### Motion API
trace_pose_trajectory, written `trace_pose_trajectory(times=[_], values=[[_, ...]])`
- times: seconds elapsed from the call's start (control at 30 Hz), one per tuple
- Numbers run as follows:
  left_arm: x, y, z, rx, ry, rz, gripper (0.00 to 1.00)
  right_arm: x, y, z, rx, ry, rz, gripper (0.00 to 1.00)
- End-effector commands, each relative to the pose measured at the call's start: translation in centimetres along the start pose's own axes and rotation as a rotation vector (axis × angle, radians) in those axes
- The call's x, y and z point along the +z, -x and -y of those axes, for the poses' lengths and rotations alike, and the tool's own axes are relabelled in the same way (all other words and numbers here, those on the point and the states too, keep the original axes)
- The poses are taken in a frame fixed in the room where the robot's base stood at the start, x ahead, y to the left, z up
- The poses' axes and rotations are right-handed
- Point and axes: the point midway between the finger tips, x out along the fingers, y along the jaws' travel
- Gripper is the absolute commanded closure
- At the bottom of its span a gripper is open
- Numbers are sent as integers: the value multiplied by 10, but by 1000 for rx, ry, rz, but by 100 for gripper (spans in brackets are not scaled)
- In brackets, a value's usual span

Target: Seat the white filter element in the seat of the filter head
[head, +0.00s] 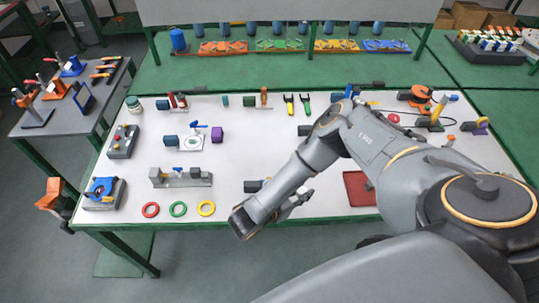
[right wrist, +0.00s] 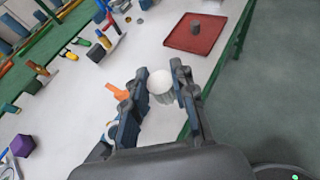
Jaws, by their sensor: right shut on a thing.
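My right gripper (right wrist: 155,85) is shut on the white filter element (right wrist: 161,84), a short pale cylinder between its fingertips in the right wrist view. I cannot tell for sure which part is the filter head; a dark fitting (head: 253,186) sits left of my gripper, partly covered by my arm. My left gripper is not in view.
A red tray (head: 359,189) lies right of my gripper; the right wrist view shows a grey cylinder (right wrist: 196,27) in it. Red (head: 150,210), green (head: 178,209) and yellow (head: 206,208) rings lie near the front edge. A grey fixture (head: 181,178) stands behind them.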

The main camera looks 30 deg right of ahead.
Motion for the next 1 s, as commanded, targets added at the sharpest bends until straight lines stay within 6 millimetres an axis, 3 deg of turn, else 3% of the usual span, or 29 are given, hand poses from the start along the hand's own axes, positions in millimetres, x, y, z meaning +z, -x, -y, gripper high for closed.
trace_pose_trajectory(times=[0.2, 0.47, 0.63, 0.8, 1.0], values=[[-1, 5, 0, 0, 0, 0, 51, 19, -16, -3, 46, 17, -2, 91], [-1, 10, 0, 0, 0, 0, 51, 10, -19, -24, 42, 19, 1, 91], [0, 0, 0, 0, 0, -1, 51, -4, -20, -46, 46, 19, -1, 91], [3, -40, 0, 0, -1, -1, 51, -24, -24, -80, 51, 15, 1, 91], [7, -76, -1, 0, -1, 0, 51, -45, -29, -105, 50, 18, 0, 91]])
